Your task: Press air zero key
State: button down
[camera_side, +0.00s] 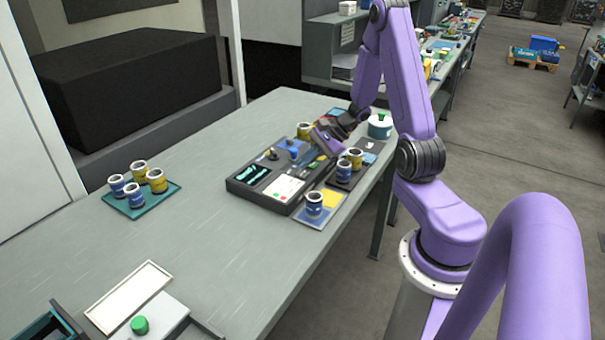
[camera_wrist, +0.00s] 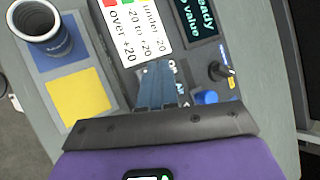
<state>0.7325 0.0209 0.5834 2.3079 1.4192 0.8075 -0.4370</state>
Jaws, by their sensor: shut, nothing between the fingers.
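The dark instrument panel (camera_side: 240,190) lies on the bench in the side view. In the wrist view it shows a white legend card, a display (camera_wrist: 195,17) reading "Ready" with a value line, a black knob (camera_wrist: 222,70) and a blue round key (camera_wrist: 207,97). No readable label identifies the air zero key. My gripper (camera_wrist: 157,68) is shut and empty, its fingers over the panel, left of the blue key in the wrist view. The fingers partly hide small white lettering beside them. Contact with the panel cannot be told.
A blue-and-white cup (camera_wrist: 47,30) stands on a blue square, with a yellow square (camera_wrist: 78,98) beside it. In the side view, several cups stand on a teal tray (camera_side: 152,204) at left. Bare bench lies left of the panel.

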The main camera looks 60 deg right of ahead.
aim_at(306, 173)
jog(key=shift+f, duration=0.25)
jog(key=shift+f, duration=0.2)
jog(key=shift+f, duration=0.35)
dwell(0.6)
jog(key=shift+r, duration=0.8)
jog(key=shift+r, duration=2.5)
